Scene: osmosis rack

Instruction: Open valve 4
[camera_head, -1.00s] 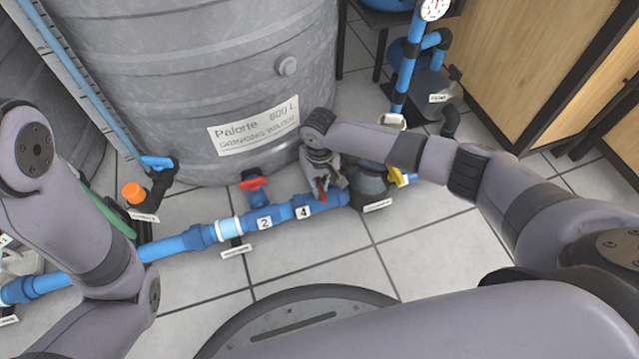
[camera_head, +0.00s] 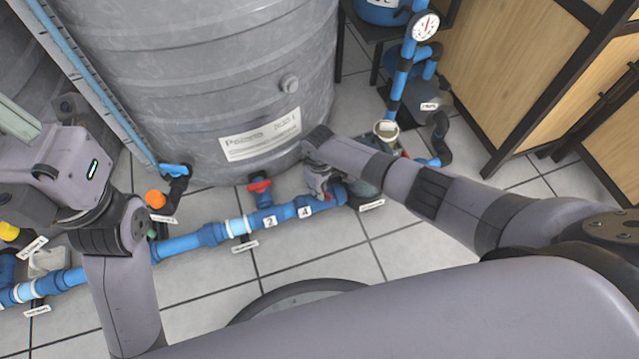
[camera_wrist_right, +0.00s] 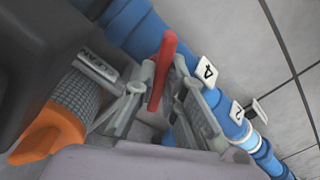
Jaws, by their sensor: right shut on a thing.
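Valve 4's red lever handle (camera_wrist_right: 163,70) stands between the two grey fingers of my right gripper (camera_wrist_right: 166,92) in the right wrist view. The gripper is shut on it. A white tag marked 4 (camera_wrist_right: 207,70) is on the blue pipe beside it. In the head view my right gripper (camera_head: 322,183) is at the pipe, next to the tag marked 4 (camera_head: 305,212), and covers most of the valve. My left arm is at the left of the head view, with its fingertips not visible.
Valve 2's red handle (camera_head: 260,186) is left of valve 4, above the tag marked 2 (camera_head: 269,221). The large grey tank (camera_head: 200,90) stands close behind the pipe. An orange knob (camera_head: 155,198) is further left. Tiled floor (camera_head: 400,255) is clear in front.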

